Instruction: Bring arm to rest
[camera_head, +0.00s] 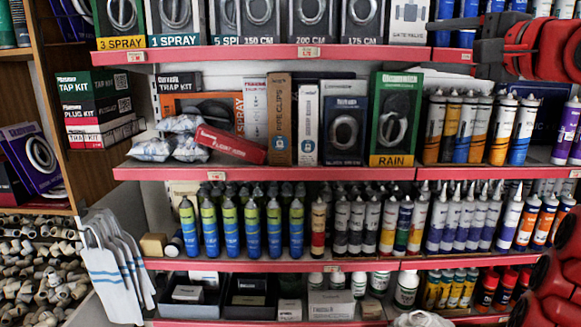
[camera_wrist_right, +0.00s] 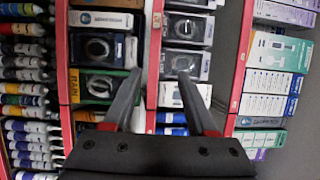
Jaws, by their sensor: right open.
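My right gripper (camera_head: 478,42) is raised at the upper right of the head view, in front of the upper shelves. Its dark fingers point left, and its red arm comes in from the right edge. In the right wrist view the gripper (camera_wrist_right: 159,76) has its two dark fingers spread apart with nothing between them. Behind them are boxed shower parts and a red shelf edge, seen sideways. My left gripper and arm do not show.
Red-edged shelves (camera_head: 270,174) fill the view. They hold boxes, a green RAIN box (camera_head: 395,118), and rows of bottles and cartridges. A wooden rack (camera_head: 105,172) of pipe fittings stands at left. White tags (camera_head: 110,272) hang beside it. Gaps between goods are narrow.

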